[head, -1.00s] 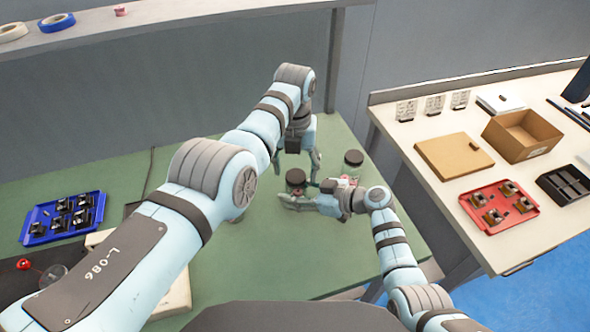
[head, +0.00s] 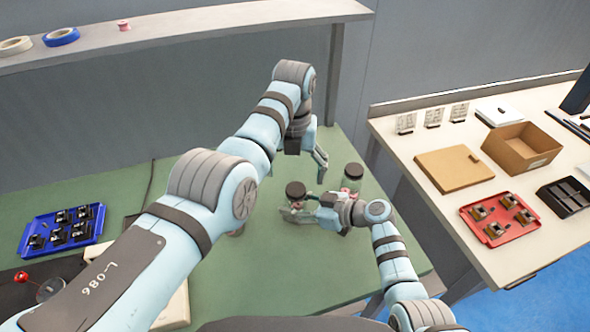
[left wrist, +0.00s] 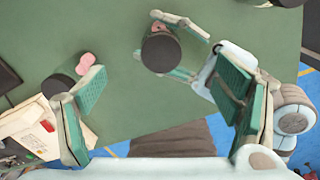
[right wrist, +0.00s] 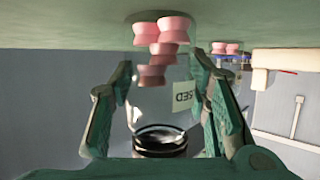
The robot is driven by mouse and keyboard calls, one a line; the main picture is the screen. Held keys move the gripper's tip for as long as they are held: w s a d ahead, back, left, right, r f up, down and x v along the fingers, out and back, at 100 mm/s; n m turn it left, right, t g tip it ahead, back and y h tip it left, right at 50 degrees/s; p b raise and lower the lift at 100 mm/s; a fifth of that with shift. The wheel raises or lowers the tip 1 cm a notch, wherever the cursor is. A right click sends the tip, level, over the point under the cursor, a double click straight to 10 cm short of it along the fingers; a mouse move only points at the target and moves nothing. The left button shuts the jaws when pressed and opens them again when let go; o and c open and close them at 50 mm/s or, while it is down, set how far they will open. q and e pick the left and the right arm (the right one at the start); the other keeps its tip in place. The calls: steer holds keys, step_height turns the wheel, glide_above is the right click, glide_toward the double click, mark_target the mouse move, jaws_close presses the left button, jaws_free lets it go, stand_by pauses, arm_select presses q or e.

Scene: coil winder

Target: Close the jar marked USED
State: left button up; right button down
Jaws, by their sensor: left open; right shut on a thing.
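The jar marked USED (right wrist: 180,95) is clear, with pink spools inside, and appears upside down in the right wrist view. My right gripper (head: 300,212) is shut around its glass body. A black lid (head: 296,189) sits on top of this jar in the head view; it also shows as a dark disc in the left wrist view (left wrist: 160,52). Whether it is fully seated I cannot tell. My left gripper (head: 318,165) is open and empty, above and behind the jar, apart from the lid. One of its fingers is hidden in the head view.
A second jar (head: 353,180) with a black lid stands just behind and right. A blue tray (head: 62,229) lies on the left. The green table (head: 275,285) is clear in front.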

arm_select(q)
step_height(320, 180, up, 7)
steer(key=shift+r, duration=0.2)
arm_select(e)
steer(key=c, duration=0.8)
jaws_free()
steer(key=v, duration=1.2)
steer(key=shift+s, duration=0.1)
steer(key=shift+f, duration=0.1)
